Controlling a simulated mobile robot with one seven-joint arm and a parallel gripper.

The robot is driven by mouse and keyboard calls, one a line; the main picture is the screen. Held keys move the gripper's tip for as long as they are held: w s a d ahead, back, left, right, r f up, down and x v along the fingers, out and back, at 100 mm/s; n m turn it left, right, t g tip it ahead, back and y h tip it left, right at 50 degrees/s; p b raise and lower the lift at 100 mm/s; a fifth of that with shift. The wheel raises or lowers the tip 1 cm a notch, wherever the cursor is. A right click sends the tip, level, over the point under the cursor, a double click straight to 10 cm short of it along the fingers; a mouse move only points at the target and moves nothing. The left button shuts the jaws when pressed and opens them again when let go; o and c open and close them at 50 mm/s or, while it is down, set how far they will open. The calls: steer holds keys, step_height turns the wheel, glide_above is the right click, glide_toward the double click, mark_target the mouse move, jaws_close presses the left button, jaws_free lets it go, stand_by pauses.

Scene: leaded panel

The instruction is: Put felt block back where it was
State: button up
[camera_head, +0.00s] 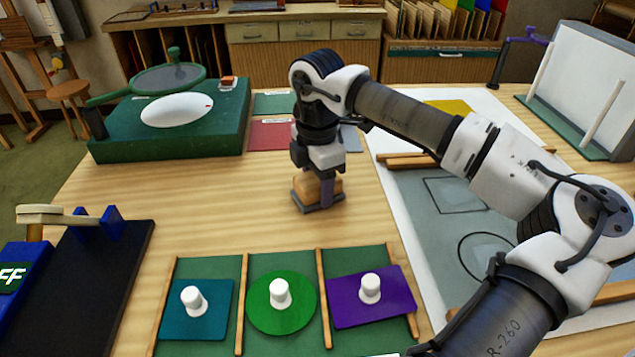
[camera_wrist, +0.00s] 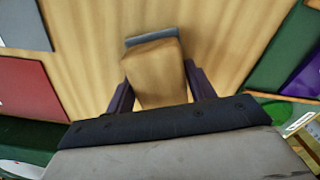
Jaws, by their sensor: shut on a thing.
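The felt block (camera_head: 305,187) has a tan wooden body on a dark grey base and is upright over bare wooden table. My gripper (camera_head: 318,192) points straight down and is shut on the block's body. In the wrist view the block (camera_wrist: 155,72) sits between the two dark fingers of my gripper (camera_wrist: 156,88), and a grey strip of its base shows at the far edge. I cannot tell whether the base touches the table or hangs just above it.
A green board with a white oval (camera_head: 177,110) and magnifier stands back left. Coloured swatches (camera_head: 270,135) lie behind the gripper. In front is a green tray with teal, green and purple knobbed pieces (camera_head: 371,297). A drawing sheet (camera_head: 425,195) lies right, under my arm.

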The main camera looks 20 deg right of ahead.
steer(key=o, duration=1)
steer(key=shift+c, duration=0.2)
step_height(320, 180, up, 12)
steer(key=shift+r, duration=0.1)
